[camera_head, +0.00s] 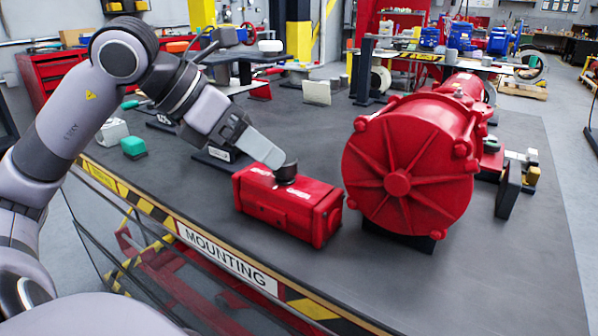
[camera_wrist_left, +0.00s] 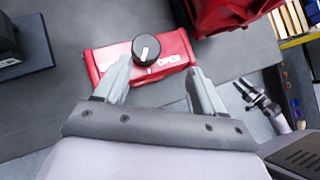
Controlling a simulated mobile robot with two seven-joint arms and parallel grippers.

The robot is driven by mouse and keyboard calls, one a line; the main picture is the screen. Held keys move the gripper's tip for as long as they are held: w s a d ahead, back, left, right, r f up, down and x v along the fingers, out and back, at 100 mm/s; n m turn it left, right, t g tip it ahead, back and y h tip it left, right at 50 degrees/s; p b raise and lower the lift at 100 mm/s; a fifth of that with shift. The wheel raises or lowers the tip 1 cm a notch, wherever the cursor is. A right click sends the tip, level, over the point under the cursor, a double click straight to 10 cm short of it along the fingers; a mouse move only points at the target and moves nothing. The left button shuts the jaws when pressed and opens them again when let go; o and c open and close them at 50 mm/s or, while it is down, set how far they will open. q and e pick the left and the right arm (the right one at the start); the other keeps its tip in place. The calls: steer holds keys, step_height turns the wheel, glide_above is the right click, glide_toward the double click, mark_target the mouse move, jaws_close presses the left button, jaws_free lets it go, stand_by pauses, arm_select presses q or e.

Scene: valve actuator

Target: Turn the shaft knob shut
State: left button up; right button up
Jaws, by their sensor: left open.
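The shaft knob (camera_head: 286,172) is a black round knob on top of a red actuator box (camera_head: 290,211) on the grey bench. In the left wrist view the knob (camera_wrist_left: 146,47) carries a white pointer line, and the box (camera_wrist_left: 172,62) has a white "OPEN" label on its right and a partly covered label on its left. My left gripper (camera_head: 272,160) is just left of the knob in the head view. In the wrist view its fingers (camera_wrist_left: 160,75) are spread apart with the knob beyond them, between their lines; I see no grip on it.
A large red ribbed round housing (camera_head: 398,180) stands close to the right of the box. A green block (camera_head: 133,147) lies at the left. The bench front edge carries a "MOUNTING" sign (camera_head: 226,256). Grey bench top is free at the front right.

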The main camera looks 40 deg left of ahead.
mark_target(285, 169)
arm_select(q)
steer(key=shift+y, duration=0.6)
steer(key=shift+w+a+r+p+x, duration=0.1)
steer(key=shift+w+a+p+x, duration=0.1)
steer(key=shift+x, duration=0.9)
steer(key=shift+w+a+r+p+x, duration=0.1)
steer(key=shift+a+p+x, duration=0.1)
steer(key=shift+x, duration=0.95)
steer(key=shift+w+a+r+p+x, duration=0.1)
steer(key=shift+w+a+x, duration=0.1)
steer(key=shift+x, duration=0.9)
steer(key=c, duration=1)
